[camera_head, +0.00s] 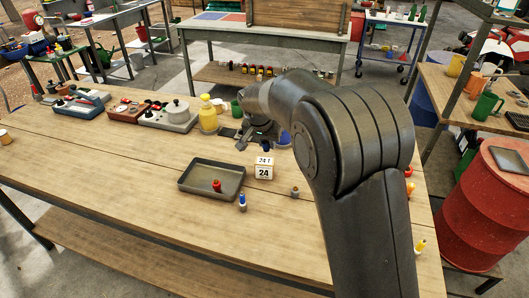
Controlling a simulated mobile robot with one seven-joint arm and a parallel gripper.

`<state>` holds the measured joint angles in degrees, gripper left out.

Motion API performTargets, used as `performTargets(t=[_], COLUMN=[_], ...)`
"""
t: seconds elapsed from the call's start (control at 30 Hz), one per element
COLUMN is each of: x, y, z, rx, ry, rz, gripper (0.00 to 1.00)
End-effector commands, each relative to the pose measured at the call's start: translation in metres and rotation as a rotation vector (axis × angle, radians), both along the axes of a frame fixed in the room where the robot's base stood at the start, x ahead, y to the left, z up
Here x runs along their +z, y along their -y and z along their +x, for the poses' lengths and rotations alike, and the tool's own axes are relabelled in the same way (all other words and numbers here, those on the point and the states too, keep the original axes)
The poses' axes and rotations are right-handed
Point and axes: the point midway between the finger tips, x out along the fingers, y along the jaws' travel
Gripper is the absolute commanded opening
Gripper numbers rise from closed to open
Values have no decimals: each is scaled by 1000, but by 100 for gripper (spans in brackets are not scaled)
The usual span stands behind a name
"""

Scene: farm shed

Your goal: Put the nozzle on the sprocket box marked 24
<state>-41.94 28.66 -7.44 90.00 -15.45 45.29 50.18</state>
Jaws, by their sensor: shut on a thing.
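The white box marked 24 (263,172) stands on the wooden table, just right of a dark tray. My gripper (260,138) is beyond the box, partly hidden by my own arm, small and dark in the head view. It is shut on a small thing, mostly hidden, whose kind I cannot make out. Several small nozzle-like pieces are about: a red one (216,186) in the tray, a blue one (242,203) in front of the box, and a grey one (295,192) to its right. I cannot tell which piece the task means.
The dark tray (190,188) lies left of the box. A yellow bottle (208,116), a grey device (168,117) and a green mug (237,109) stand farther back. A yellow-tipped piece (420,246) stands at the right edge. The table's left front is clear.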

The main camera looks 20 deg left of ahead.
Motion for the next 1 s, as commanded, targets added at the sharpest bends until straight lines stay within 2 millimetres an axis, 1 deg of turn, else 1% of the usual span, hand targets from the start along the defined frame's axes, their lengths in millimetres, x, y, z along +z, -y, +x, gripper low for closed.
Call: performTargets(t=[0.03, 0.17, 0.37, 0.43, 0.8, 0.83, 1.0], x=[-3, -8, -37, -43, -48, -47, -47], y=[-4, -7, -6, -6, -6, -6, -6], z=[0, 0, 0, 0, 0, 0, 0], rx=[1, 0, 0, 0, 0, -1, 0], ry=[0, 0, -2, 0, 0, 0, 0], rz=[0, -1, -3, -1, -1, -1, -1], gripper=[3, 3, 3, 3, 3, 27, 41])
